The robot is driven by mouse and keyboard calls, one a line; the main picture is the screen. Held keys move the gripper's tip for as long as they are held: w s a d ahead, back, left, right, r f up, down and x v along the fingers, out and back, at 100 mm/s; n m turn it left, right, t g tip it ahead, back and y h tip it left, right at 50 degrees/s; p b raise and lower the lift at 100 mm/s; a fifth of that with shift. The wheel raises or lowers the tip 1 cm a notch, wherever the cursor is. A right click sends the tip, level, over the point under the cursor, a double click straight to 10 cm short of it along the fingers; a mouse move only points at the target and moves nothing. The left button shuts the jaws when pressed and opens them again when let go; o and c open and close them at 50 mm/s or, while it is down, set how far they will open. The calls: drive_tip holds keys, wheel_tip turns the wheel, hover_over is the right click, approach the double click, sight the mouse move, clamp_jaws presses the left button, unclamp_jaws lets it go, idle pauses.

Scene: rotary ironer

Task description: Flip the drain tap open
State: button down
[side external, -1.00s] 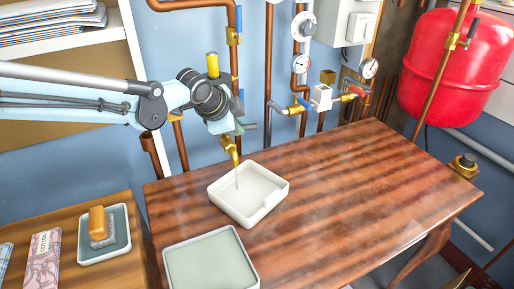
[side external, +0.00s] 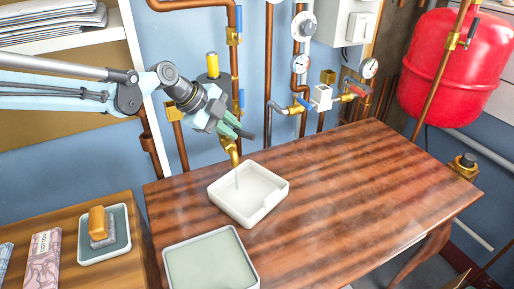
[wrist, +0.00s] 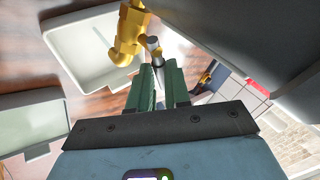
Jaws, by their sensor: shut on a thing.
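The brass drain tap (side external: 231,148) points down over a white square basin (side external: 229,208) on the wooden table. In the wrist view the tap (wrist: 129,32) is at the top, with its small grey lever (wrist: 155,52) beside it. My gripper (side external: 243,131) is at the tap, just above its spout. In the wrist view my gripper's green fingers (wrist: 159,75) are closed on the grey lever, whose end lies between them. A thin pale streak runs from the spout down into the basin. The tap's joint to the pipe is hidden behind my gripper.
A second shallow tray (side external: 254,262) stands at the table's front left. Copper pipes, gauges (side external: 301,63) and valves line the wall behind. A red tank (side external: 437,70) hangs at the right. The table's middle and right are clear.

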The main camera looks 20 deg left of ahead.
idle(0.4)
drive_tip(key=c, duration=1.4)
unclamp_jaws()
drive_tip(key=shift+o, duration=0.2)
drive_tip(key=shift+r, duration=0.15)
drive_tip(key=shift+s+a+r, duration=0.2)
drive_tip(key=shift+s+r, duration=0.05)
wheel_tip(320, 180, up, 10)
drive_tip(key=s+a, duration=0.1)
drive_tip(key=shift+s+a, duration=0.4)
drive_tip(key=shift+r, duration=0.1)
